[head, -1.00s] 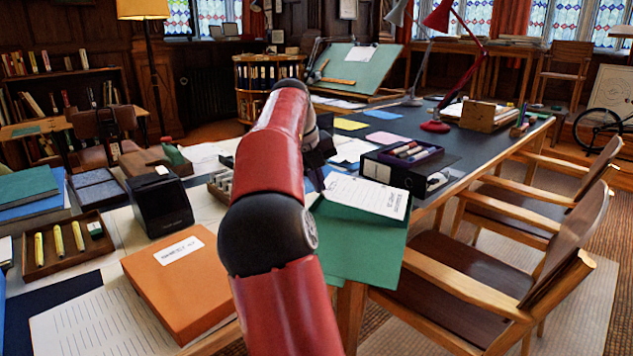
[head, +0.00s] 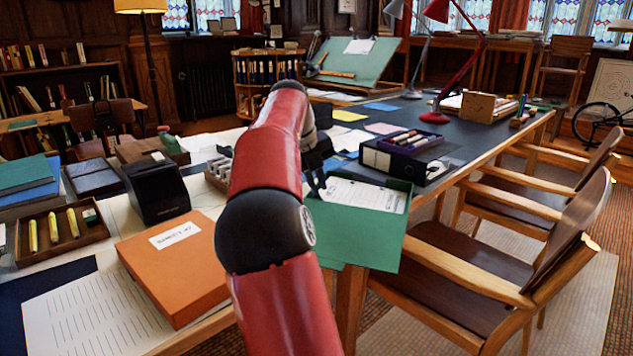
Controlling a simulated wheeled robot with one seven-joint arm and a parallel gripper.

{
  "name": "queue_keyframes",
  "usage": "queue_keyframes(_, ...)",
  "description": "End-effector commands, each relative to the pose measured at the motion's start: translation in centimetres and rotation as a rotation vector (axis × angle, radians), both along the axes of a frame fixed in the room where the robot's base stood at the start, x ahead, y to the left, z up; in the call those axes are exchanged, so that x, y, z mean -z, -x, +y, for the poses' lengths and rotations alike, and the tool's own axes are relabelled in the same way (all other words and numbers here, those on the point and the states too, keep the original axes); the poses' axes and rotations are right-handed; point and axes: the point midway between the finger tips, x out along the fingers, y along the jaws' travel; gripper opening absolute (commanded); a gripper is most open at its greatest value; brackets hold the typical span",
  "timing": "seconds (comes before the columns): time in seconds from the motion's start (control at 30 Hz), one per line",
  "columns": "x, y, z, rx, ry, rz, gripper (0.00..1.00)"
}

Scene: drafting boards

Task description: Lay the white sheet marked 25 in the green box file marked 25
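The green box file (head: 398,184) lies open near the table's right edge, with a wide green panel on its near side reaching past the edge. The white sheet (head: 366,194), with printed lines, lies flat-looking inside the box's raised green far rim. Its mark is too small to read. My gripper (head: 317,183) is at the sheet's left end, its dark fingers pointing down. I cannot tell whether the fingers touch the sheet or are parted from it. My red arm hides the box's left side.
A black box file (head: 376,160) with pens on top stands just behind the green one. An orange box (head: 172,268) and a black block-like holder (head: 158,192) stand left of my arm. Wooden chairs (head: 480,270) line the right side. A red lamp (head: 434,117) stands farther back.

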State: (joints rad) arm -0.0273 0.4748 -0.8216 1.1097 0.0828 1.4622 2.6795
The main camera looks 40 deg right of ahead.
Motion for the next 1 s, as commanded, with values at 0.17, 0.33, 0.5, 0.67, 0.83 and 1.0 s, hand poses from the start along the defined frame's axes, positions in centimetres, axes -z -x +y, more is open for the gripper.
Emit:
queue_keyframes(0.17,0.0,0.0,0.0,0.000,0.000,0.000,0.26)
queue_keyframes(0.33,0.0,0.0,0.0,0.000,0.000,0.000,0.26)
queue_keyframes(0.5,-1.3,0.0,0.4,-0.001,0.000,-0.002,0.26)
queue_keyframes(0.67,-4.0,0.0,1.3,-0.002,0.002,-0.002,0.26)
queue_keyframes(0.83,-6.4,0.0,2.2,0.000,0.001,-0.001,0.26)
queue_keyframes(1.0,-7.3,0.0,2.6,0.000,0.000,0.000,0.26)
